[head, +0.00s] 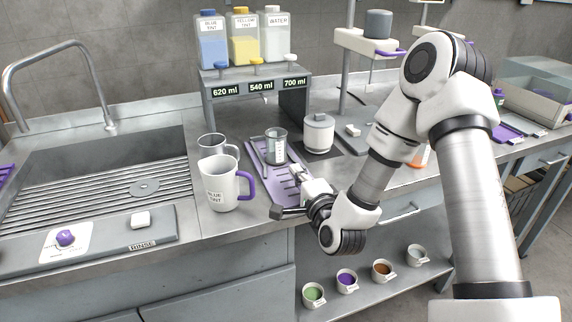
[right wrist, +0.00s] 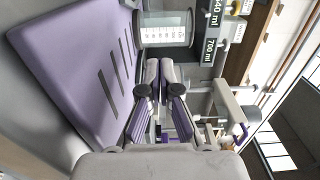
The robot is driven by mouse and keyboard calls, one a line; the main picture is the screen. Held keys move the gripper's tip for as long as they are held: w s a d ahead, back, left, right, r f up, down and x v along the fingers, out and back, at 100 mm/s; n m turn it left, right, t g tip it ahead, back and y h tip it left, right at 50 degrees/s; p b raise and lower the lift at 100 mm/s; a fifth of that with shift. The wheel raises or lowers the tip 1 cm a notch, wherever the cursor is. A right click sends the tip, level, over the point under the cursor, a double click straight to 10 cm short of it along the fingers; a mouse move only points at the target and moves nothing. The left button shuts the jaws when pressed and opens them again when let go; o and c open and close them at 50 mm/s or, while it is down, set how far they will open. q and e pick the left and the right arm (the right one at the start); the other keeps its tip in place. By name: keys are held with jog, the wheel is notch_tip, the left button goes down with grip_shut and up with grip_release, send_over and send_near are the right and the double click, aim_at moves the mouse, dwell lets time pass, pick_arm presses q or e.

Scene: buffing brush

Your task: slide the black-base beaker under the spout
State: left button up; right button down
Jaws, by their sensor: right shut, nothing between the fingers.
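A clear beaker (head: 276,146) with white markings stands upright on the purple slotted tray (head: 291,190), in front of the dispenser (head: 258,86). In the right wrist view the beaker (right wrist: 165,28) is just beyond my fingertips. My right gripper (head: 297,173) is shut and empty, low over the tray on the near side of the beaker. It also shows in the right wrist view (right wrist: 160,68); I cannot tell whether it touches the glass. A small spout (head: 267,98) hangs under the dispenser's shelf. My left gripper is not in view.
A white mug (head: 221,184) with a purple handle and a clear glass vessel (head: 208,144) stand left of the tray. A white lidded pot (head: 319,132) stands right of the beaker. The sink (head: 90,170) is at left. Several small cups sit on the lower shelf (head: 330,273).

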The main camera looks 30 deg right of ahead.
aim_at(282, 152)
jog(key=p+x, duration=0.1)
jog(key=x, duration=0.6)
jog(key=shift+w, duration=0.2)
jog(key=shift+a, duration=0.1)
jog(key=shift+b+x, duration=0.65)
jog(key=shift+x, duration=0.8)
jog(key=shift+s, duration=0.1)
